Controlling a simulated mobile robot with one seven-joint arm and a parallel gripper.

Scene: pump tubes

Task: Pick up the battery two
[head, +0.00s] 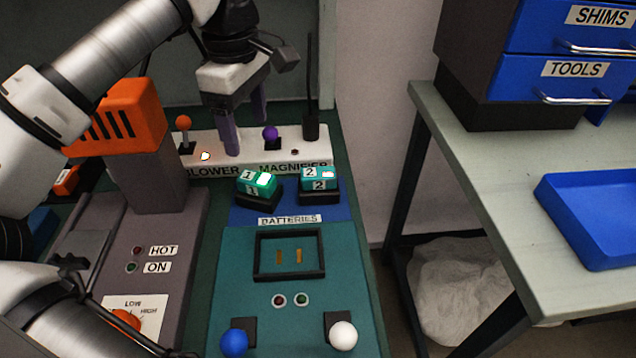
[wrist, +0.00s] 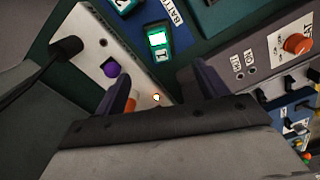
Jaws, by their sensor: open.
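Battery two (head: 319,186) is a teal block labelled 2, seated in a black holder on the blue strip marked BATTERIES in the head view. Part of it shows at the top edge of the wrist view (wrist: 124,5), cut off by the frame. My gripper (head: 246,136) is open and empty, with purple fingers, above the white BLOWER/MAGNIFIER panel. It is behind and left of battery two, touching neither battery.
The white panel (head: 320,150) carries an orange-knobbed lever (head: 183,123), a purple-knobbed lever (head: 270,133) and a tall black post (head: 311,120). An orange-topped blower (head: 115,117) stands left. In front are a black-framed recess (head: 289,276), a blue knob (head: 234,342) and a white knob (head: 343,336).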

